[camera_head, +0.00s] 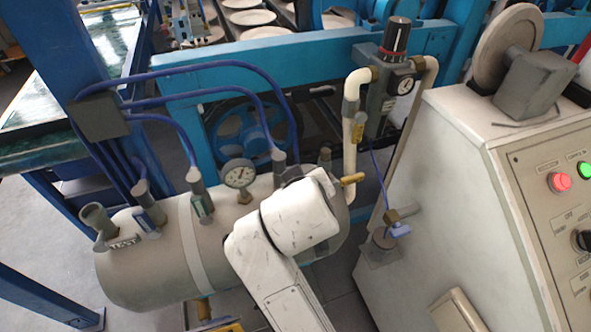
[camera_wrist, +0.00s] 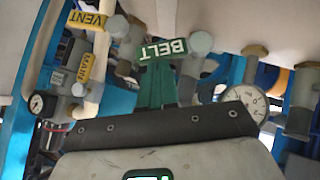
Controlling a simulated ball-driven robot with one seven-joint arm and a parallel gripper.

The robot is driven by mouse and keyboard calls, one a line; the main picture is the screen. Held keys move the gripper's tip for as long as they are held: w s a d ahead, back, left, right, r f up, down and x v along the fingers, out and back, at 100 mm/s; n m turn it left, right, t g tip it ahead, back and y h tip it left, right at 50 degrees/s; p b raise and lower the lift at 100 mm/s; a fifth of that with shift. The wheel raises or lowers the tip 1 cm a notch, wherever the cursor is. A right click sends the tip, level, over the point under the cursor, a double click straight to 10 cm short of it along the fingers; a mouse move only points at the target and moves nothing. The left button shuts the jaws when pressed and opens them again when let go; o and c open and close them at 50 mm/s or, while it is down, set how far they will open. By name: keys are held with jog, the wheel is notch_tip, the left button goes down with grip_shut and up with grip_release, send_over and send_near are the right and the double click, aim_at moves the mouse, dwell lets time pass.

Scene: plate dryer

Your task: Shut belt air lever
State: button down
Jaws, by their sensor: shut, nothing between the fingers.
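The belt lever (camera_wrist: 163,49) is a dark green plate marked BELT, upside down in the wrist view, beside a grey pipe end (camera_wrist: 200,42). My gripper (camera_wrist: 157,72) is shut and empty, its green fingers together right at the lever's lower edge. I cannot tell whether they touch it. In the head view my white arm reaches over the grey tank (camera_head: 150,275); it hides my gripper and the belt lever.
A dial gauge (camera_head: 238,173) stands on the tank and shows close beside my gripper in the wrist view (camera_wrist: 247,102). Yellow MAIN (camera_wrist: 84,68) and VENT (camera_wrist: 87,19) tags are left of the lever. Blue hoses (camera_head: 190,68) arch over the tank. A control cabinet (camera_head: 450,190) is right.

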jog(key=d+f+y+p, duration=0.1)
jog(key=d+m+g+y+p, duration=0.1)
jog(key=p, duration=0.1)
jog(key=shift+w+f+m+y, duration=0.3)
jog(key=shift+f+y, duration=0.05)
jog(key=shift+y, duration=0.05)
jog(key=shift+d+f+p, duration=0.15)
jog(key=shift+f+p, duration=0.05)
jog(key=shift+p, duration=0.1)
jog(key=shift+r, duration=0.1)
dwell(0.3)
jog(key=w+r+p+v, duration=0.2)
jog(key=p+v, duration=0.1)
jog(key=v, duration=0.9)
jog(key=shift+s+r, duration=0.2)
jog(key=shift+r, duration=0.15)
jog(key=shift+d, duration=0.1)
